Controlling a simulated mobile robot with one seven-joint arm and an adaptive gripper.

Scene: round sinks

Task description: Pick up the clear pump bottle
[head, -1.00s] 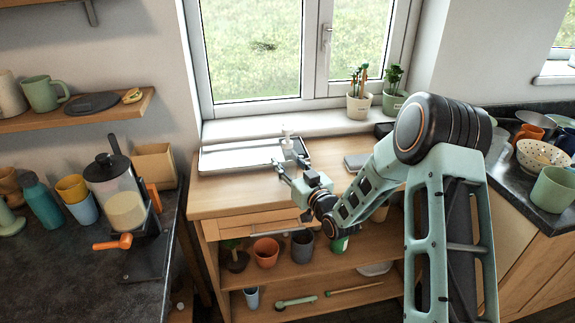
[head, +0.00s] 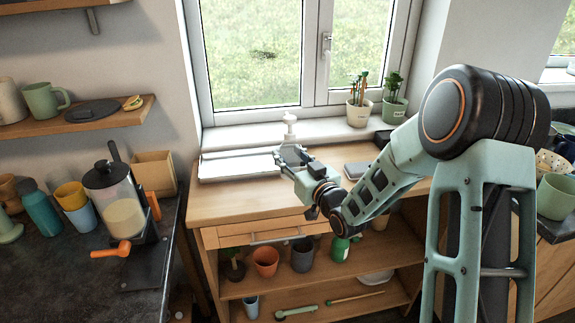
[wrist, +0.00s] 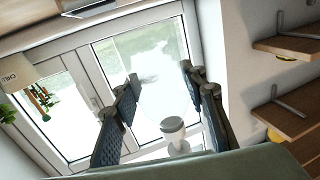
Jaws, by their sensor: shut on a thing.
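The clear pump bottle shows in the head view by its white pump top (head: 289,124), which stands up above my gripper (head: 290,153). Its body is mostly hidden there behind the gripper. In the wrist view the white pump (wrist: 173,128) sits between the two dark finger pads of my gripper (wrist: 159,80), and the see-through body is hard to make out against the bright window. My gripper is shut on the bottle, over the back of the wooden cabinet near the tray. The bottle looks roughly upright.
A pale tray (head: 235,178) lies on the wooden cabinet top (head: 240,205) at the left of my gripper. The window and sill (head: 235,135) are close behind. Two potted plants (head: 360,112) stand on the sill to the right. A blender (head: 125,205) is on the dark counter at left.

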